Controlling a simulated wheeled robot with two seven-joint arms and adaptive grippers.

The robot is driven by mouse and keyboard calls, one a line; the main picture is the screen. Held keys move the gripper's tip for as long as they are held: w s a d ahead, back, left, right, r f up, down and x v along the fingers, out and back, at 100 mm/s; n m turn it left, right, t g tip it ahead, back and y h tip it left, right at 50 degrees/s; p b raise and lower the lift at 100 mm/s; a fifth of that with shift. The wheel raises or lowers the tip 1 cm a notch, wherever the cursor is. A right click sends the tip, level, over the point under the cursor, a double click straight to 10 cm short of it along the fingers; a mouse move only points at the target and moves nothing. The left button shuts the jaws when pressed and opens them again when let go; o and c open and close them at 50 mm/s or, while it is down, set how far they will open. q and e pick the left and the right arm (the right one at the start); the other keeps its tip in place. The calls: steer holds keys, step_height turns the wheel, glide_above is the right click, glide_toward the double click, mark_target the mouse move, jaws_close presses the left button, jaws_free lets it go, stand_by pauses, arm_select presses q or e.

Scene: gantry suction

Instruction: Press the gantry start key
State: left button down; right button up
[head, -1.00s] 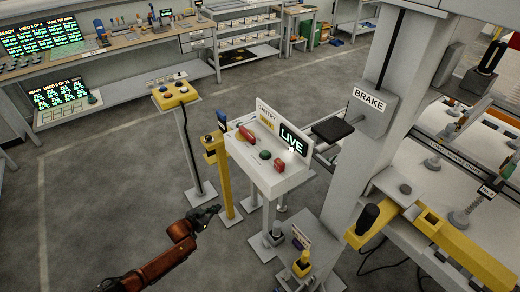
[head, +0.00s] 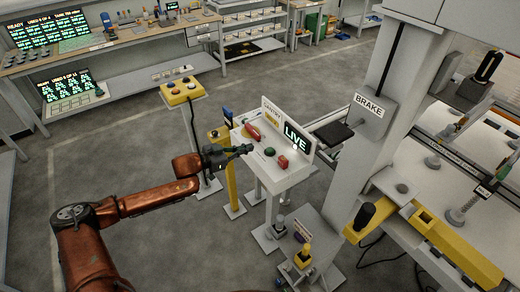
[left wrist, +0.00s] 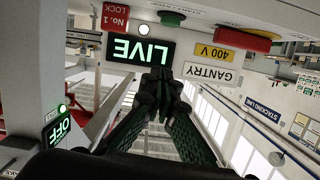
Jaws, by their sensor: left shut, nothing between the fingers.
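The gantry console (head: 285,183) is a white box on a post with a lit LIVE display (head: 296,137). Its sloped top carries a green button (head: 269,152), a red block (head: 283,162) and a red handle (head: 252,132). My left gripper (head: 246,149) is shut and empty at the console's left edge, a little left of the green button. In the left wrist view, upside down, the shut fingertips (left wrist: 160,78) point at the LIVE display (left wrist: 140,49); the green button (left wrist: 172,18) is at the top edge. The right gripper is not in view.
A yellow box with buttons (head: 182,92) stands behind my left arm on its own post. A grey column with a BRAKE sign (head: 368,104) rises right of the console. A low stand with a yellow-based knob (head: 303,256) is in front. Open floor lies left.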

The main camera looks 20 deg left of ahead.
arm_select(q)
glide_above(265, 155)
steer(key=shift+s+d+f, duration=0.15)
steer(key=shift+s+f, duration=0.05)
steer(key=shift+f, duration=0.3)
steer(key=shift+s+d+f, duration=0.15)
steer(key=shift+f, duration=0.35)
steer(key=f, duration=0.3)
steer(key=shift+w+f, duration=0.15)
steer(key=shift+w, duration=0.1)
steer(key=shift+a+f, duration=0.1)
steer(key=shift+f, duration=0.3)
